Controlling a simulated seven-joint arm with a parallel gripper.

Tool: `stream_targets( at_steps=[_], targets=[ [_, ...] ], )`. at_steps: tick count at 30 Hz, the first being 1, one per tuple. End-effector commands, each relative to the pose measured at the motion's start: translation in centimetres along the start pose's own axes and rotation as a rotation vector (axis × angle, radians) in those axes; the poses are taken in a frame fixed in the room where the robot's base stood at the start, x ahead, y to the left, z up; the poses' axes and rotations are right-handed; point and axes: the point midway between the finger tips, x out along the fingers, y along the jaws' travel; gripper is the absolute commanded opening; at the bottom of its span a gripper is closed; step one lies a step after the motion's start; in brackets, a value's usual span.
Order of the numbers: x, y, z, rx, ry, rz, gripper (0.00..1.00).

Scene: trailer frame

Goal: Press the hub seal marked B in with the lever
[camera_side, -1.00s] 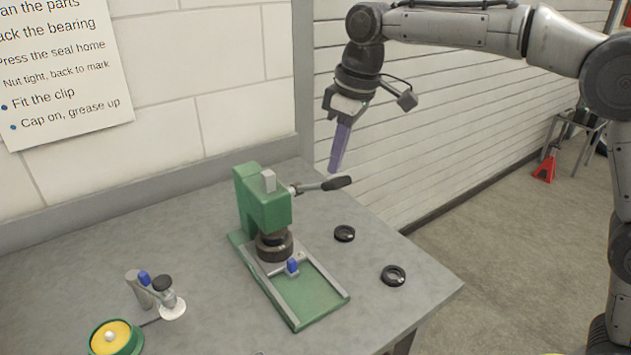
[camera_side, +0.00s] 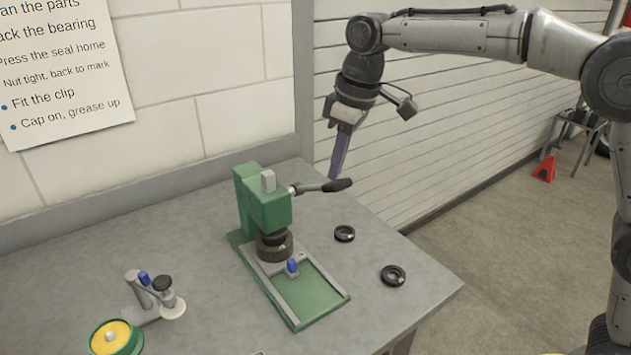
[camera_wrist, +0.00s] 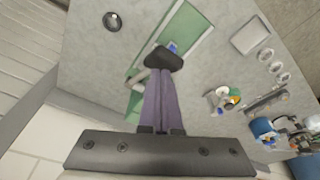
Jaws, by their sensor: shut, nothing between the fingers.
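A green lever press (camera_side: 262,208) stands on the bench, with its black-gripped lever (camera_side: 338,185) sticking out to the right. A dark round hub (camera_side: 275,250) sits beneath the press ram; no seal or letter on it can be made out. Two black rings, one nearer the press (camera_side: 344,233) and one nearer the edge (camera_side: 393,275), lie flat on the bench; no marking is legible. My gripper (camera_side: 334,177) is shut and empty, its purple fingers pointing down at the lever grip. In the wrist view the fingertips (camera_wrist: 162,72) meet the lever grip (camera_wrist: 163,59); contact is unclear.
A blue-topped part (camera_side: 292,267) sits on the press base rails. A small stand (camera_side: 140,290) and a green-rimmed yellow tin (camera_side: 112,338) are at the left. The wall is behind. Bench space right of the press is clear apart from the rings.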

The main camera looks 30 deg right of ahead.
Motion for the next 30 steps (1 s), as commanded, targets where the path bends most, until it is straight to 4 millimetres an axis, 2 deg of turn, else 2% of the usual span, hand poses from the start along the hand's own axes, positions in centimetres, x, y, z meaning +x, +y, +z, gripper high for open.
stream_targets(
  at_steps=[10,23,30],
  targets=[
    [1.4,-0.5,1.2,0.000,-0.003,-0.001,0.00],
    [1.6,-0.6,1.3,0.000,-0.003,-0.001,0.00],
    [2.4,-0.8,1.9,0.000,-0.003,-0.001,0.00]
  ],
)
